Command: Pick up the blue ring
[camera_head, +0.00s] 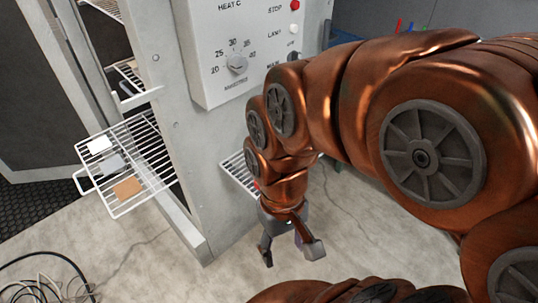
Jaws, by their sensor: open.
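I cannot make out a blue ring in the head view; my copper-coloured arm covers much of the right side. My gripper (291,254) points down at the lower middle, its two dark fingers spread apart. Nothing shows between the fingers, and pale floor shows behind them. A small blue item (410,27) stands at the top right, too small to tell its shape.
A grey cabinet with a control panel (238,45) stands behind my arm. A white wire rack (150,195) sticks out at left, holding a white, a grey and an orange-brown piece. Another wire rack (236,170) sits behind my gripper. Cables (45,290) lie at lower left.

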